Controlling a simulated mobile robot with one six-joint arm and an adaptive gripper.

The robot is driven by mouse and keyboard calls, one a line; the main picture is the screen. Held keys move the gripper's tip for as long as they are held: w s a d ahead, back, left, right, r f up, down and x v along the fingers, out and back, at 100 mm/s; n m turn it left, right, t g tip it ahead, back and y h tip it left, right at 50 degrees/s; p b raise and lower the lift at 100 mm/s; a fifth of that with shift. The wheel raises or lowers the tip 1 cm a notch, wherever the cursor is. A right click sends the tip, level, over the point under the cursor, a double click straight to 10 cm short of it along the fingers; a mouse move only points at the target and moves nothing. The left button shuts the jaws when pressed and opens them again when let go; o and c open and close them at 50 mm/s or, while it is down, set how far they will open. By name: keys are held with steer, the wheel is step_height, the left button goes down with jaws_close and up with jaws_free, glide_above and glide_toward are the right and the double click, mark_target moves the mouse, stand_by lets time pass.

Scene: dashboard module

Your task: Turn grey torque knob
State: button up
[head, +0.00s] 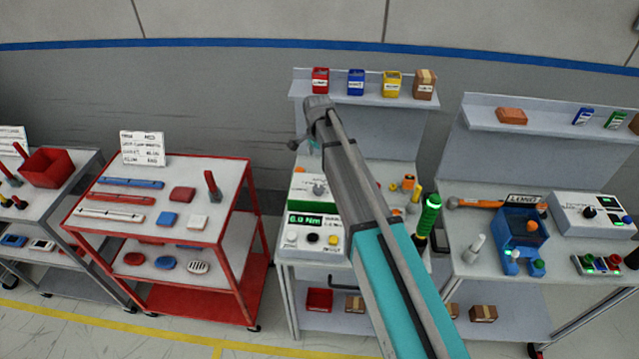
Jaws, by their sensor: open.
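The grey torque knob (319,188) sits on the upper panel of a white and green torque tester (297,210) on the middle bench. The tester's green display reads about 0.0 Nm. My arm reaches up from the bottom right and crosses the bench just right of the tester. At its far end, a small dark part of my gripper (294,144) shows left of the arm, above and behind the knob in the picture. It is apart from the knob and appears empty. Its fingers are small and partly hidden, so their details are unclear.
The tester's front has white, black and yellow buttons. A shelf (366,98) with bins stands behind. A red cart (165,205) is left; another bench (560,260) is right.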

mark_target(319, 188)
steer(key=shift+f, duration=0.1)
stand_by(0.3)
step_height(319, 188, down, 14)
steer(key=b, duration=1.4)
steer(key=shift+r, duration=0.2)
stand_by(0.3)
steer(key=shift+d, duration=0.15)
steer(key=c, duration=1.1)
steer(key=shift+c, duration=0.2)
